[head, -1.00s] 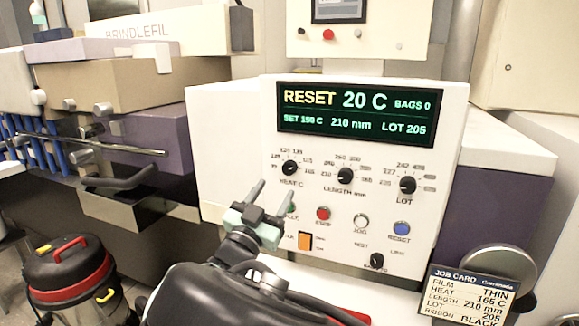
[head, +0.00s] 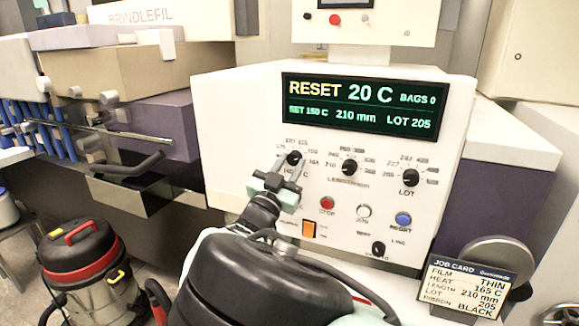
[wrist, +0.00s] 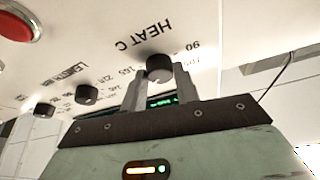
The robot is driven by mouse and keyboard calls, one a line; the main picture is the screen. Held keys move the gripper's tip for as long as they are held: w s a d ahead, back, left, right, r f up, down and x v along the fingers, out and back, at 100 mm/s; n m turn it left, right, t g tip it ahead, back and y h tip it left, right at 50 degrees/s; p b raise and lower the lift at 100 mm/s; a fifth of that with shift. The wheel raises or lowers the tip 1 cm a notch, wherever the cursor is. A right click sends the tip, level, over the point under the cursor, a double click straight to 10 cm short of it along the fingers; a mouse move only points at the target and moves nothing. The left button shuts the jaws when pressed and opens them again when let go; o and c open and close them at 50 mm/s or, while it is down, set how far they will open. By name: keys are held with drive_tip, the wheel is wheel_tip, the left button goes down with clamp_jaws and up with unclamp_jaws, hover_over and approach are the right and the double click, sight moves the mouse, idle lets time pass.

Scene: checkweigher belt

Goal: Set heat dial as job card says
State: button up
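The heat dial (head: 294,158) is a black round knob on the white panel (head: 335,235), ringed by printed numbers. It shows in the wrist view (wrist: 160,68) under the upside-down "HEAT C" label. My gripper (head: 287,172) is at this dial, fingers pointing to the panel. In the wrist view the fingertips (wrist: 160,84) stand on either side of the knob, open; I cannot tell whether they touch it. The dial's pointer is not clear. The job card (head: 465,284) reads THIN, 165 C, 210 mm, 205, BLACK. The display (head: 360,106) reads RESET, 20 C, SET 150 C.
Right of the heat dial are the length dial (head: 349,167) and lot dial (head: 410,177). Below are a red stop button (head: 327,203), a white jog button (head: 364,211), a blue reset button (head: 403,219) and an orange switch (head: 309,229). A vacuum cleaner (head: 82,262) stands at left.

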drive_tip(key=shift+f+b, duration=0.15)
drive_tip(key=shift+b, duration=0.45)
drive_tip(key=shift+f+m+g+h+b, duration=0.2)
drive_tip(key=shift+m+g+h+b, duration=0.1)
drive_tip(key=shift+m+b, duration=0.7)
drive_tip(key=m+h+b, duration=0.1)
drive_tip(key=m+b, duration=0.1)
drive_tip(key=b, duration=0.3)
drive_tip(key=shift+a+g, duration=0.1)
drive_tip(key=shift+g, duration=0.3)
drive_tip(key=m+g+h+b, duration=0.1)
drive_tip(key=m+b, duration=0.3)
drive_tip(key=b, duration=0.1)
drive_tip(key=shift+a+r+b, duration=0.1)
drive_tip(key=shift+r+b, duration=0.05)
drive_tip(key=shift+b, duration=0.25)
drive_tip(key=m+b, duration=0.1)
drive_tip(key=m+g+b, duration=0.1)
drive_tip(key=shift+r+m+g+h+b, duration=0.3)
drive_tip(key=shift+m+h+b, duration=0.1)
drive_tip(key=shift+a, duration=0.1)
drive_tip(key=o, duration=1)
